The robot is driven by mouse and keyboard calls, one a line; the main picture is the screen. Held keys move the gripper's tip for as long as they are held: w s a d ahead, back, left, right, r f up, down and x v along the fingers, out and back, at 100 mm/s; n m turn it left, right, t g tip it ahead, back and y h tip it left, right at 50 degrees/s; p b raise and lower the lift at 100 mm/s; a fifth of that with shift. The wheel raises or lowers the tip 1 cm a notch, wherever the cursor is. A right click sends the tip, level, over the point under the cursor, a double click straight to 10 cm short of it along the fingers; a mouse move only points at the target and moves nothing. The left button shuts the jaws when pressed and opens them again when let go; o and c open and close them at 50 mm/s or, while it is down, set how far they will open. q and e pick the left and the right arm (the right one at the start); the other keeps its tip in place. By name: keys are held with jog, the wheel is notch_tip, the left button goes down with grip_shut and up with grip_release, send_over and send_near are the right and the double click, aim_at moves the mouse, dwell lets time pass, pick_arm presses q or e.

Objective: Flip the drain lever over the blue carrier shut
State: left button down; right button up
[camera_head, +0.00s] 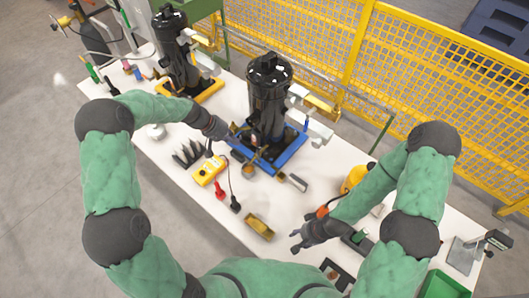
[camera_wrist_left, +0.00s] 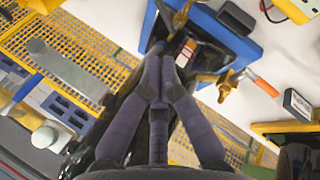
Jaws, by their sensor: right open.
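The blue carrier (camera_head: 292,152) holds an upright black cylindrical unit (camera_head: 268,95) on the white table. The carrier also shows in the left wrist view (camera_wrist_left: 243,43). There, brass fittings (camera_wrist_left: 228,86) sit by the carrier's edge, and a small red-orange part (camera_wrist_left: 186,52) lies just beyond my fingertips. I cannot tell for certain which part is the drain lever. My left gripper (camera_head: 231,134) is at the carrier's left side; in the wrist view its fingers (camera_wrist_left: 162,62) are together with nothing visible between them. My right gripper (camera_head: 296,240) is open and empty over the table's front right.
A second black unit stands in a yellow carrier (camera_head: 205,92) at the back left. A yellow meter (camera_head: 209,171), red and black probes, dark cones and a brass-coloured tray (camera_head: 259,227) lie in front. A yellow mesh fence (camera_head: 420,60) runs behind the table.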

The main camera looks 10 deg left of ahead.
pick_arm(q)
jog(key=shift+d, duration=0.1)
jog(key=x, duration=1.4)
jog(key=shift+b, duration=0.35)
pick_arm(e)
jog(key=shift+f, duration=0.35)
jog(key=shift+a+f, duration=0.1)
jog(key=shift+f, duration=0.05)
jog(key=shift+a+f, duration=0.1)
pick_arm(q)
jog(key=shift+d+n+t+b, duration=0.1)
jog(key=shift+n+t+b, duration=0.2)
jog(key=shift+n+b, duration=0.1)
pick_arm(e)
jog(key=shift+w+a+f, duration=0.1)
